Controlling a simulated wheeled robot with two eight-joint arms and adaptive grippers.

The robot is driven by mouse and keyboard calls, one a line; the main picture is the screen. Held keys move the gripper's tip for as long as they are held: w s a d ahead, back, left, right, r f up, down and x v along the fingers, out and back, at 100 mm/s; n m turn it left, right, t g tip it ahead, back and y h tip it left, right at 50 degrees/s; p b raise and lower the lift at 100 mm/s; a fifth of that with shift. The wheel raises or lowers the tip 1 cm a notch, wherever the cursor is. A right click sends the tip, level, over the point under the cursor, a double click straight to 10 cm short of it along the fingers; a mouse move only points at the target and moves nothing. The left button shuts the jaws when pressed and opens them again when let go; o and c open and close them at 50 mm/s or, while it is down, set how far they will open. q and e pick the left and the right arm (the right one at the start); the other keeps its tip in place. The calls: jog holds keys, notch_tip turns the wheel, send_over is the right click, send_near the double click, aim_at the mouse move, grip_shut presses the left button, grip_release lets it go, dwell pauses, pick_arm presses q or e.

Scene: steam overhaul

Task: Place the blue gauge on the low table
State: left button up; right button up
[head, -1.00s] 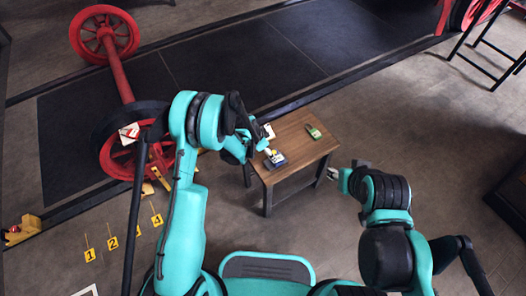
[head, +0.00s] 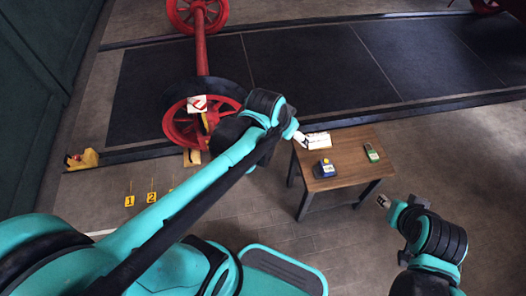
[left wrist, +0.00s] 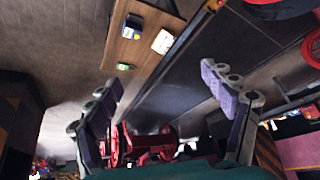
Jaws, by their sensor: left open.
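The blue gauge (head: 323,170), dark blue with a yellow part on top, sits on the low wooden table (head: 342,172) near its front left edge. In the left wrist view the gauge (left wrist: 131,26) also shows on the tabletop, apart from my fingers. My left gripper (head: 299,138) is beside the table's back left corner, partly hidden by its arm. In the left wrist view its fingers (left wrist: 163,82) are spread wide with nothing between them. My right gripper (head: 384,201) is right of the table, clear of it; its finger opening is too small to tell.
A white card-like item (head: 318,141) lies at the table's back left, and a green device (head: 371,152) at its right. A red wheelset (head: 202,60) stands at the left on dark floor plates. Yellow numbered markers (head: 129,200) stand on the floor at left.

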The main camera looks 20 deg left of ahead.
pick_arm(q)
jog(key=s+a+r+n+t+y, duration=0.1)
jog(key=s+a+n, duration=0.2)
jog(key=s, duration=0.7)
jog(key=shift+s+a+r, duration=0.15)
jog(key=shift+s+a, duration=0.1)
jog(key=shift+a, duration=0.05)
dwell(0.6)
